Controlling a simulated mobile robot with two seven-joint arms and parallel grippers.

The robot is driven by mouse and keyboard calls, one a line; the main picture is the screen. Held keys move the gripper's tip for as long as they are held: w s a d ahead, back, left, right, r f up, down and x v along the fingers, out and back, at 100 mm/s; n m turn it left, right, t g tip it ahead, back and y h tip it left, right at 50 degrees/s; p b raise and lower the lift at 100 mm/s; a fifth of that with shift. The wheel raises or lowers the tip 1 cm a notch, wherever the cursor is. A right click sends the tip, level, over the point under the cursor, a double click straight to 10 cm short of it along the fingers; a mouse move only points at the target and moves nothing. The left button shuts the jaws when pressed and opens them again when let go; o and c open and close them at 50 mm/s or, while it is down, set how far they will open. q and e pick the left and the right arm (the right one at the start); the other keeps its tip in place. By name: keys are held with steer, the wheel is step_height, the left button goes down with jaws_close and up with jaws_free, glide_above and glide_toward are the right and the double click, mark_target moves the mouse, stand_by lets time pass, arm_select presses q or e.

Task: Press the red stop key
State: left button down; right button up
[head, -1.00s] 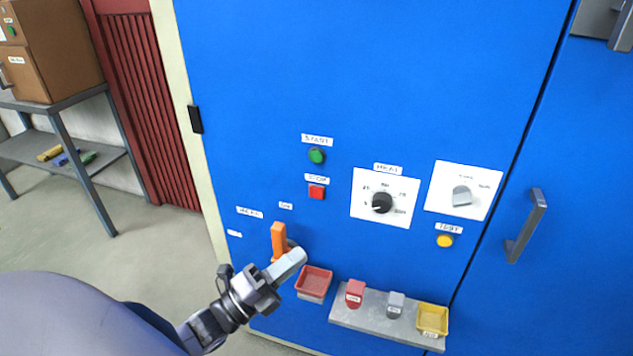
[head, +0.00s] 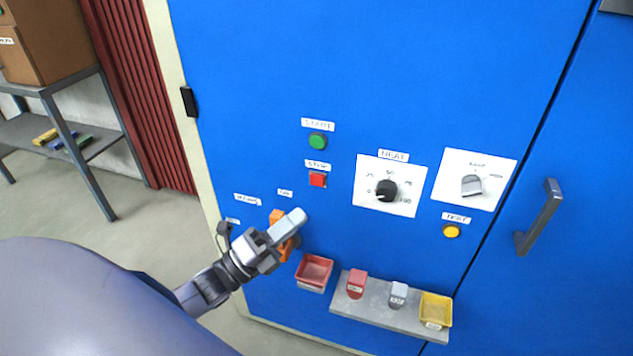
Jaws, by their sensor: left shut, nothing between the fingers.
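My left gripper (head: 296,218) is shut and empty. It is below and slightly left of the red key in the picture, apart from it. It partly covers an orange lever handle (head: 275,217) on the door; I cannot tell whether they touch. My right gripper is not in view.
A black heat dial (head: 386,190), a grey selector (head: 471,186) and a yellow button (head: 451,231) are to the right. A red tray (head: 315,271) and a grey shelf (head: 376,313) with tags and a yellow bin (head: 435,310) stick out below. A door handle (head: 540,217) protrudes at right.

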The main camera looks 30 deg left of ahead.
mark_target(317, 180)
arm_select(q)
steer(key=w+a+b, duration=0.1)
steer(key=w+b, duration=0.2)
steer(key=w, duration=0.4)
steer(key=shift+w+a+b, duration=0.2)
steer(key=shift+a+b, duration=0.2)
steer(key=shift+w, duration=0.1)
stand_by(1.5)
steer(key=shift+w+a+b, duration=0.1)
steer(key=shift+w+b, duration=0.2)
steer(key=shift+w+a+b, duration=0.1)
steer(key=shift+w+b, duration=0.2)
steer(key=shift+w, duration=0.15)
stand_by(0.6)
steer(key=shift+s, duration=0.1)
steer(key=shift+s+p, duration=0.45)
steer(key=shift+s, duration=0.3)
steer(key=shift+s+d, duration=0.1)
steer(key=shift+d, duration=0.1)
